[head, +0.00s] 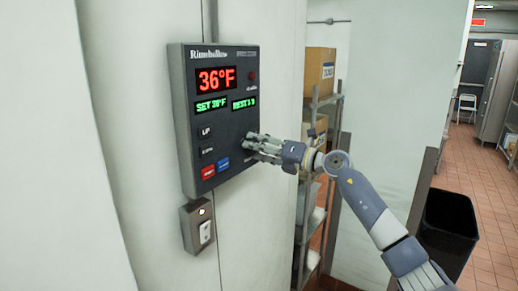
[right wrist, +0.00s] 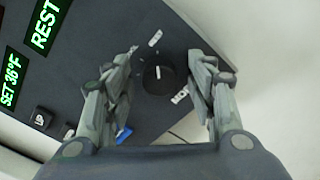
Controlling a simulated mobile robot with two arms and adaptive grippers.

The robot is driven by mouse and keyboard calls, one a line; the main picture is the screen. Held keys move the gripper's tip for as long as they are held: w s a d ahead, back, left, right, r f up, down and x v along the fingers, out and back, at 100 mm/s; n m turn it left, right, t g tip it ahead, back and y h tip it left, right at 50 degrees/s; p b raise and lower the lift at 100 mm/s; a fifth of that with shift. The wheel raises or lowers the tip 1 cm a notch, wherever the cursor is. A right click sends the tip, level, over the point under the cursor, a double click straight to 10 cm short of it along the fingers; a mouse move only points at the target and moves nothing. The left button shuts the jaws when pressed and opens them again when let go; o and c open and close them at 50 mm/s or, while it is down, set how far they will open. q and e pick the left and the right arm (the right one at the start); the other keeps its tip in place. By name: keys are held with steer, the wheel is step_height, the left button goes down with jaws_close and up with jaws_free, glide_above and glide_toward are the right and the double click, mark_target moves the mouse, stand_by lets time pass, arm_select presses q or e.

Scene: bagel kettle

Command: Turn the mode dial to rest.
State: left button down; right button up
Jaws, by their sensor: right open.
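The black round mode dial (right wrist: 158,80) sits on the dark control panel (right wrist: 60,90), between the two fingers of my right gripper (right wrist: 165,62) in the right wrist view. A pale pointer mark shows on the dial; small white labels beside it are too small to read. The fingers are apart, with the dial between them; I cannot tell whether they touch it. In the head view my right gripper (head: 254,144) is at the panel's lower right and hides the dial. A green display (head: 244,102) on the panel begins with REST. My left gripper is out of view.
The panel also has a red 36°F display (head: 216,79), a green SET display (head: 211,105) and buttons, including a red one (head: 208,172) and a blue one (head: 222,164). A switch box (head: 196,228) is below. Shelving with boxes (head: 320,70) and a black bin (head: 447,225) stand right.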

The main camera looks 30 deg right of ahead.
steer(key=shift+s, duration=0.1)
steer(key=v, duration=1.2)
steer(key=shift+d+f, duration=0.1)
steer(key=shift+f, duration=0.05)
stand_by(0.5)
